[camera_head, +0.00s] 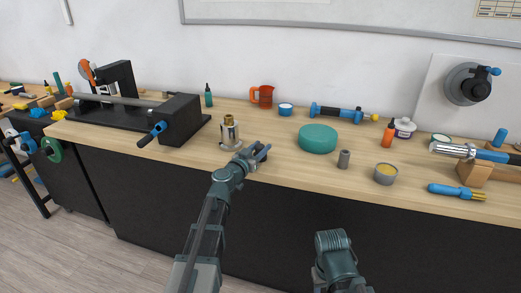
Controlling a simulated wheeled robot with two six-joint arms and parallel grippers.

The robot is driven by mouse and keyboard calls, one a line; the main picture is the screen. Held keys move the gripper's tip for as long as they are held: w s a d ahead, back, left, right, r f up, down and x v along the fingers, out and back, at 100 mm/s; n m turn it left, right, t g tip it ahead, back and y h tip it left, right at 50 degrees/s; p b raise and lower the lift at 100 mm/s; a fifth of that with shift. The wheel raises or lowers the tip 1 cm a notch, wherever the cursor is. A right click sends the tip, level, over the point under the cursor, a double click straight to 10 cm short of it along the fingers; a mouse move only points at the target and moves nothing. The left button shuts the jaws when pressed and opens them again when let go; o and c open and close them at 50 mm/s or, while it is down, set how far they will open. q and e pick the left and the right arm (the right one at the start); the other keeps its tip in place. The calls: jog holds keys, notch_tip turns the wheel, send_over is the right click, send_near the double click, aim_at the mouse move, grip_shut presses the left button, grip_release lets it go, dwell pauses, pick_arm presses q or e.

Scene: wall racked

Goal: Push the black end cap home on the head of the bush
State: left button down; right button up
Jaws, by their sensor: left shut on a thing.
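The bush, an upright metal piece with a brass-coloured head (229,120), stands on a pale round base (230,144) on the bench. My left gripper (263,151) is just right of and nearer than the bush, low over the bench's front part, apart from the brass head. It is shut on a small dark thing, which looks to be the black end cap but is mostly hidden by the blue-tipped fingers. No cap shows on the bush head. My right arm (335,258) shows at the bottom, in front of the bench; its gripper cannot be seen.
A black clamp fixture (178,118) with a blue handle stands left of the bush. An orange jug (264,96) and blue tape (285,109) are behind.

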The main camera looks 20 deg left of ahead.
pick_arm(q)
jog(key=shift+f, duration=0.25)
jog(key=shift+c, duration=2.2)
grip_release()
jog(key=shift+r, duration=0.1)
jog(key=v, duration=1.3)
jog(key=shift+s, duration=0.45)
jog(key=shift+d+r, duration=0.1)
jog(key=shift+d, duration=0.05)
